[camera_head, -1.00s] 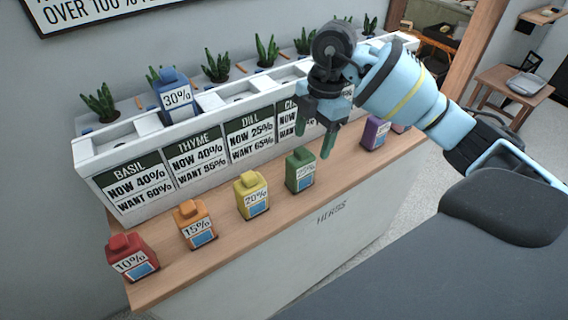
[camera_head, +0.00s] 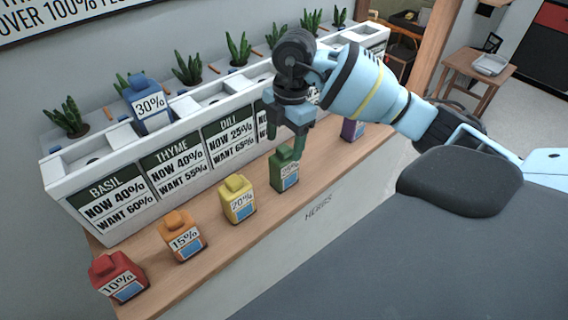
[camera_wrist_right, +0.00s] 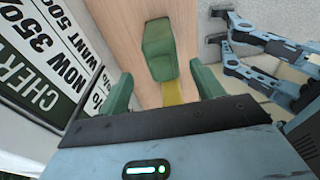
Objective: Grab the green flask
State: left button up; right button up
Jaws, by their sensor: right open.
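The green flask (camera_head: 284,171) stands upright on the wooden counter, between the yellow flask and the purple flask. My right gripper (camera_head: 288,146) is open and empty, pointing down just above the green flask, and partly covers its top in the head view. In the right wrist view the green flask (camera_wrist_right: 159,50) is seen ahead, near the picture's top centre, beyond the two green fingers (camera_wrist_right: 164,88). The fingers are spread and apart from it. My left gripper is not seen in the head view.
The yellow flask (camera_head: 238,201), orange flask (camera_head: 182,237) and red flask (camera_head: 118,276) stand left along the counter (camera_head: 215,257). The purple flask (camera_head: 352,129) stands to the right, partly behind my arm. A white planter (camera_head: 70,172) with signs runs behind; a blue flask (camera_head: 149,105) sits on it.

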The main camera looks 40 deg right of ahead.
aim_at(283, 148)
jog(key=f, duration=0.4)
jog(key=shift+s+a+f, duration=0.2)
jog(key=shift+a+f, duration=0.1)
jog(key=shift+a, duration=0.05)
jog(key=shift+c, duration=0.3)
jog(key=shift+r, duration=0.1)
jog(key=c, duration=1.1)
jog(key=shift+r, duration=0.5)
jog(key=r, duration=0.2)
jog(key=shift+s+r, duration=0.3)
jog(key=shift+s, duration=0.05)
jog(key=s, duration=0.5)
jog(key=s+r, duration=0.1)
jog(key=s, duration=0.9)
jog(key=shift+s+r, duration=0.15)
